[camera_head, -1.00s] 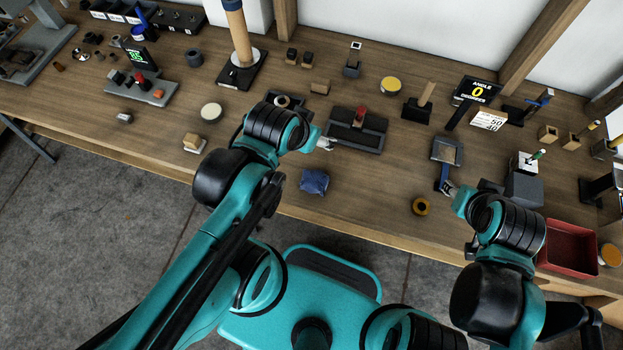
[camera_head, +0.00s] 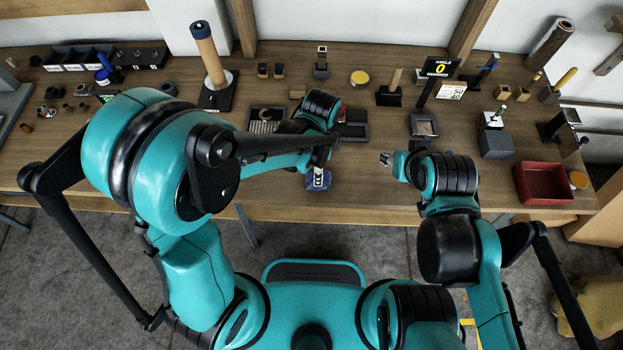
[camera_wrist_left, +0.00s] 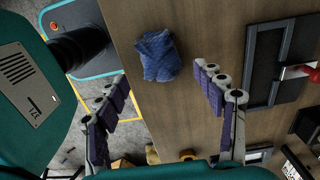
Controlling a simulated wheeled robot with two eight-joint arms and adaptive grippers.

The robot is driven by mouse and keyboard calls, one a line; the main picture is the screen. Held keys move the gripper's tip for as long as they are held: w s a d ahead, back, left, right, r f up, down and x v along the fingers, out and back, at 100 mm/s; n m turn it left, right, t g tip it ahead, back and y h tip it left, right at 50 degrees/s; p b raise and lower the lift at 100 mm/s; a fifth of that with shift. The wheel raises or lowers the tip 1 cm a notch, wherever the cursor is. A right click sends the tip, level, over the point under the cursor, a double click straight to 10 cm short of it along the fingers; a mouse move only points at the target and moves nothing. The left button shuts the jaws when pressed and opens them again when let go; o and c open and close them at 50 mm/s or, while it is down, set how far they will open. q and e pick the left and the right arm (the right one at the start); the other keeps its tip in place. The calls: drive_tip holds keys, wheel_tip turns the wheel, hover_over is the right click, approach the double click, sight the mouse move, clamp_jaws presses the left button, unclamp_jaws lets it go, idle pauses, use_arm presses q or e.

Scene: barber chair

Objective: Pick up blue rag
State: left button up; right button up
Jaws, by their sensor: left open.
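The blue rag (camera_head: 316,187) lies crumpled on the wooden table near its front edge, partly hidden under my left gripper (camera_head: 319,178) in the head view. In the left wrist view the rag (camera_wrist_left: 157,56) lies ahead of the open fingers, sideways between them and not touched by either. The left gripper (camera_wrist_left: 163,93) is open and empty, pointing down toward the table. My right gripper (camera_head: 387,159) hangs over the table to the right of the rag; its fingers are too small to tell open from shut.
A black fixture with a red part (camera_wrist_left: 297,72) stands behind the rag, close to the left gripper. A yellow-orange ring (camera_wrist_left: 187,155) lies on the table. A red bin (camera_head: 543,183) stands at the far right. The table around the rag is clear.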

use_arm(q)
wheel_tip(320, 180, down, 7)
drive_tip(key=b, duration=0.3)
drive_tip(key=shift+r, duration=0.1)
drive_tip(key=shift+s, duration=0.1)
drive_tip(key=shift+c, duration=0.3)
drive_tip(key=c, duration=1.2)
